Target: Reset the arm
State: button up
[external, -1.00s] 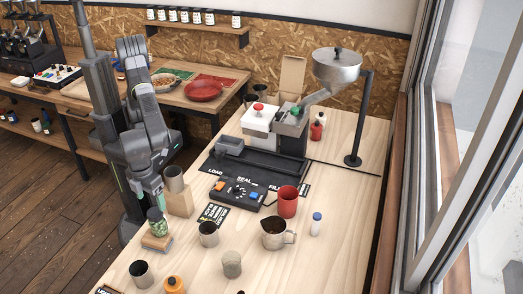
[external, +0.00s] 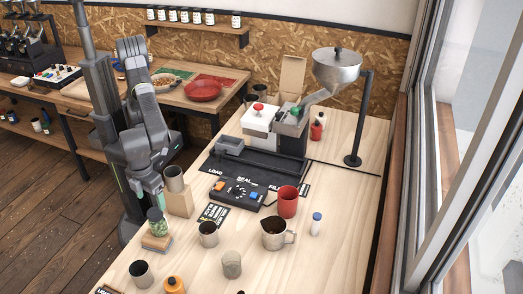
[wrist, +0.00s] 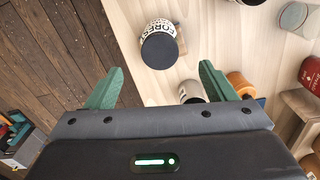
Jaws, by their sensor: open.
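My arm is folded beside the column at the table's left edge. My gripper (wrist: 160,88) is open, with its two green fingers apart and nothing between them; in the external view the gripper is low beside the table edge and partly hard to make out. A jar with a FOREST label and a dark lid (wrist: 159,50) shows just beyond the fingertips in the wrist view, apart from them. A jar with green contents (external: 156,222) stands on a small wooden-topped stand (external: 156,242) near the table's left edge.
On the table are a metal cup on a wooden block (external: 180,203), a control box (external: 238,193), a red mug (external: 287,201), a metal pitcher (external: 273,234) and several small cups. A hopper on a post (external: 338,68) stands at the back. Floor is open left.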

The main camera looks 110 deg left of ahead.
notch_tip(320, 180, up, 11)
jog(key=w+a+n, duration=0.3)
jog(key=w+a, duration=0.2)
jog(key=a, duration=0.5)
jog(key=w+a+n, duration=0.3)
jog(key=w+a, duration=0.2)
jog(key=a, duration=0.4)
jog(key=a+n, duration=0.5)
jog(key=a, duration=1.6)
jog(key=shift+w+r+n+b, duration=0.2)
jog(key=shift+r+n+b, duration=0.15)
jog(key=shift+r, duration=0.1)
